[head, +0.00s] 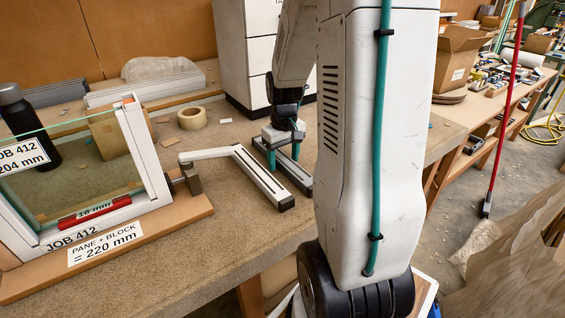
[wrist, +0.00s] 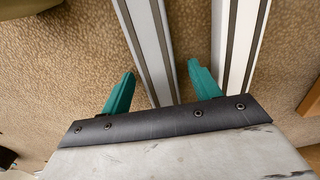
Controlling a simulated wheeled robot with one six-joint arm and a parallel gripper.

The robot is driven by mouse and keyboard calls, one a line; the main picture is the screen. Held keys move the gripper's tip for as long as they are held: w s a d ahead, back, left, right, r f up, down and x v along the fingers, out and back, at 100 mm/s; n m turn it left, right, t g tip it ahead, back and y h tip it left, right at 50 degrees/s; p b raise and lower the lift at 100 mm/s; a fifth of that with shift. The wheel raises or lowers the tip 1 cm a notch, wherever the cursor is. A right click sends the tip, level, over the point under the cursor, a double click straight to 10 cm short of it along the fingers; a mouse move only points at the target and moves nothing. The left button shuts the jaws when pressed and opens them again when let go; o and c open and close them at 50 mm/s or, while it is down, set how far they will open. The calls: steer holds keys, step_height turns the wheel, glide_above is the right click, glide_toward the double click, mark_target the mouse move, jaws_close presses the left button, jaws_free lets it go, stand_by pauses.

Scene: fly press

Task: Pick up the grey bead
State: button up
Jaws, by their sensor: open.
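The grey bead (head: 300,176) is a straight slotted strip with a dark end, lying flat on the bench. In the wrist view the grey bead (wrist: 146,40) runs up between my two teal fingers. My gripper (head: 284,154) points down over it, with the jaws apart and one finger on each side. The gripper also shows in the wrist view (wrist: 161,88). I cannot tell whether the fingers touch the bead, and the gripper hides part of it in the head view.
A whiter slotted bead (head: 263,178) lies close beside the grey one, also in the wrist view (wrist: 238,45). A glazed frame (head: 150,150) on a wooden board stands to the left. A tape roll (head: 192,118) and a black bottle (head: 28,125) are on the bench.

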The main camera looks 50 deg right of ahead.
steer(key=c, duration=1.2)
steer(key=shift+o, duration=0.2)
steer(key=shift+r, duration=0.15)
